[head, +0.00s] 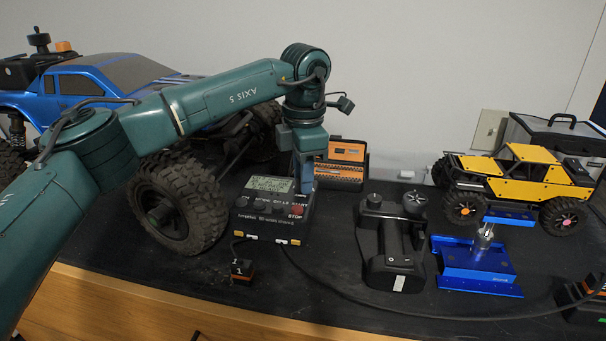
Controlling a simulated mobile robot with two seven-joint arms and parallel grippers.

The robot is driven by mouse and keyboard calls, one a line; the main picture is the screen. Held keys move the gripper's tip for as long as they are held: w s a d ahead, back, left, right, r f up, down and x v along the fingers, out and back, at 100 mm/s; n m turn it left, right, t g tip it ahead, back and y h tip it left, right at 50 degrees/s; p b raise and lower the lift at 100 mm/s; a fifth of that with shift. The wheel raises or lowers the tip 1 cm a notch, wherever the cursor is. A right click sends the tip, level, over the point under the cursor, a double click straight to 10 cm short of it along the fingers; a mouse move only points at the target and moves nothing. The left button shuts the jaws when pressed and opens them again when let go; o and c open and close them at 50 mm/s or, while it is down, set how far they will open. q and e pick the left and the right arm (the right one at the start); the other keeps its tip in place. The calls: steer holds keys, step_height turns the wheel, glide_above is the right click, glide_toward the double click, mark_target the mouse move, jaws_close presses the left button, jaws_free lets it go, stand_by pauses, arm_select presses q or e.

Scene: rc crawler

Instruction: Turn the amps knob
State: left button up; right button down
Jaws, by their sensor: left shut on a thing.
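The black charger (272,219) stands on the dark bench mat left of centre, with a lit screen (268,184), small dark controls and a red stop button (297,210) on its sloped face. My left gripper (304,186) points straight down at the charger's upper right corner, beside the screen. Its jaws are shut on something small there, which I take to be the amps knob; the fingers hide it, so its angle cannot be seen. My right gripper is not in view.
A blue truck (95,80) with big tyres stands close left of the charger. An orange-and-black box (346,152) is behind it. A black transmitter (391,240), a blue stand (475,265) and a yellow crawler (525,178) are to the right. A cable (345,297) crosses the front.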

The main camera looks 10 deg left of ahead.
arm_select(q)
steer(key=shift+n, duration=0.4)
steer(key=shift+r, duration=0.1)
steer(key=o, duration=1)
step_height(320, 180, up, 13)
steer(key=shift+s+d+b, duration=0.2)
steer(key=shift+s+b, duration=0.05)
steer(key=shift+b, duration=0.1)
steer(key=shift+s, duration=0.1)
